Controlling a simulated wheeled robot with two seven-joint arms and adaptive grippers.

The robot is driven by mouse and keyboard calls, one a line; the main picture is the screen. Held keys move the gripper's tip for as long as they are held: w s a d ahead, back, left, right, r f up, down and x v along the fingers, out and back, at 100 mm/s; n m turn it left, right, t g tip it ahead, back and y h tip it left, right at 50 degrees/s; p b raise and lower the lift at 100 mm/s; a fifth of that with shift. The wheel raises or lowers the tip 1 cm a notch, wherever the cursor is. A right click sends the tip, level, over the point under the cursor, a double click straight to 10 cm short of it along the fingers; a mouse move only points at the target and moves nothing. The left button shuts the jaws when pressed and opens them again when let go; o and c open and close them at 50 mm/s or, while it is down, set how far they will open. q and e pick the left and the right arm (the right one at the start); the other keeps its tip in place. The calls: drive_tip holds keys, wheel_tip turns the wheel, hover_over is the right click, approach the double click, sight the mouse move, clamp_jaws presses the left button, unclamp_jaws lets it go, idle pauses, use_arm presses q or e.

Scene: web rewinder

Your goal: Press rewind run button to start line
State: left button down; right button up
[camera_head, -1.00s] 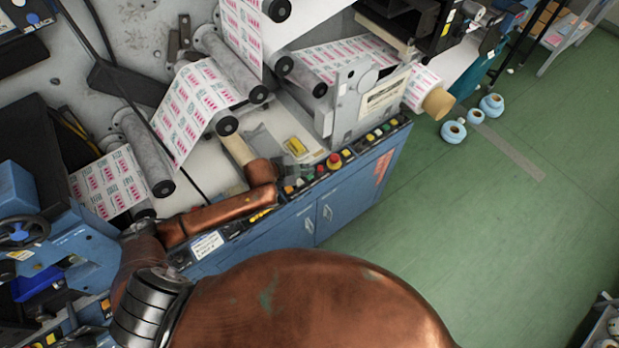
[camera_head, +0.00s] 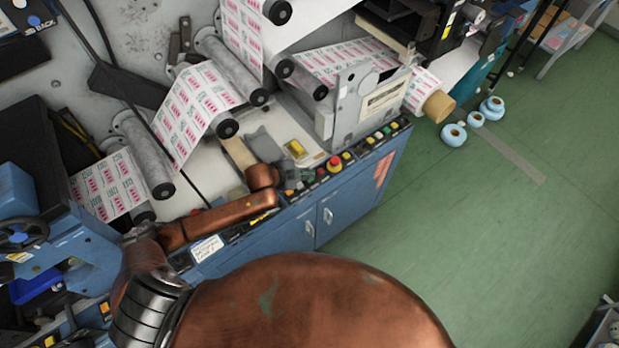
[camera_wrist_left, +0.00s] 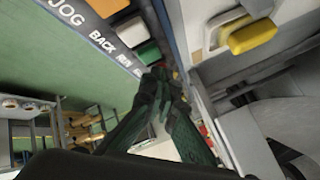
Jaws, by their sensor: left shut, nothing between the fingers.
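The control panel (camera_head: 362,150) is a dark strip of coloured buttons along the front top edge of the blue cabinet. In the left wrist view, a green button (camera_wrist_left: 149,53) sits beside the lettering RUN, with a white button (camera_wrist_left: 130,29) before it near BACK. My left gripper (camera_head: 294,180) is over the panel, left of the red mushroom button (camera_head: 334,163). Its dark green fingers (camera_wrist_left: 162,82) are shut and empty, with tips close to the green button. I cannot tell whether they touch it. My right gripper is out of view.
A yellow block (camera_head: 295,149) lies on the machine bed just behind the panel. Printed label web (camera_head: 200,105) runs over rollers behind my arm. A grey upright plate (camera_head: 350,105) stands to the right. The green floor in front of the cabinet is clear.

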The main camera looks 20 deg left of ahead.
use_arm(q)
drive_tip(key=shift+f, duration=0.4)
idle(0.4)
